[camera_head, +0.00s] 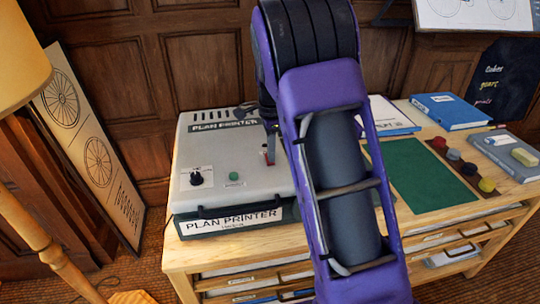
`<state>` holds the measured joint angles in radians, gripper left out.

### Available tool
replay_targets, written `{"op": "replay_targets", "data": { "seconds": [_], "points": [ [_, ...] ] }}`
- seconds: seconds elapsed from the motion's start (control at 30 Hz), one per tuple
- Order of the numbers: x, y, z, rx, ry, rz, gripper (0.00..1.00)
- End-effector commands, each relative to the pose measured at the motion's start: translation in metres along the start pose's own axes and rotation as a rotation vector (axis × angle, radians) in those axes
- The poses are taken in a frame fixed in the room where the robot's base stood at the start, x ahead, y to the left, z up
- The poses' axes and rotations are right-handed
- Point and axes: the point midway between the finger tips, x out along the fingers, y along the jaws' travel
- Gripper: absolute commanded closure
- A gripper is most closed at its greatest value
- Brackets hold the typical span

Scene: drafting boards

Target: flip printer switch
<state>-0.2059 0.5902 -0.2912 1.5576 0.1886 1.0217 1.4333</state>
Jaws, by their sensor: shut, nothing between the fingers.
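The plan printer (236,183) is a grey box with a sloped top on the left end of the wooden cabinet. I cannot tell whether the fingers touch the switch. My purple arm hides the printer's right edge and part of the gripper.
On the cabinet top (413,224) to the right lie a green mat (415,178), a brown strip with several coloured round pieces (455,168), a blue book (450,111) and a grey book (507,153). A lamp (22,55) stands at the far left. Wood panelling is behind.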

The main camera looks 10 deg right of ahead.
Motion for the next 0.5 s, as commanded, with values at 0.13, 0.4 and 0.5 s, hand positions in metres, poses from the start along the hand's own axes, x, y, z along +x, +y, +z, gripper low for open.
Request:
{"op": "replay_targets", "data": {
  "seconds": [0.13,0.4,0.5],
  "points": [
    [-0.017,0.000,0.000,0.000,0.000,-0.001,1.00],
    [-0.039,0.000,0.000,0.000,0.000,-0.001,1.00],
    [-0.043,-0.001,0.000,0.000,0.000,-0.002,1.00]
  ]
}}
